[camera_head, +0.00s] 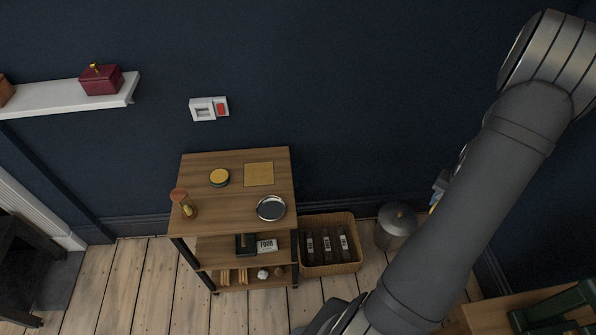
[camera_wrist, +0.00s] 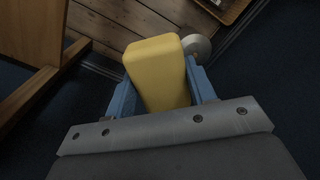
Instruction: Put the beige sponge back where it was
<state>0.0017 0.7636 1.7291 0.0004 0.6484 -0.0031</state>
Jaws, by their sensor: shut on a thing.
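The beige sponge (camera_wrist: 158,72), a yellowish block with rounded edges, fills the space between the blue fingers of my gripper (camera_wrist: 160,82) in the wrist view. My gripper is shut on it, and its far end sticks out beyond the fingertips. In the head view my arm hides most of the gripper; only a small bluish part (camera_head: 440,182) shows at the arm's left edge, near the right wall. A flat yellow square (camera_head: 259,174) lies on the top of the wooden shelf unit (camera_head: 235,202), at the back right.
The unit's top also holds a round yellow-topped tin (camera_head: 219,177), an hourglass-like thing (camera_head: 186,204) and a round metal dish (camera_head: 271,208). A basket of bottles (camera_head: 331,268) and a lidded metal bin (camera_head: 396,226) stand right of it. A white wall shelf (camera_head: 60,98) bears a red box (camera_head: 101,80).

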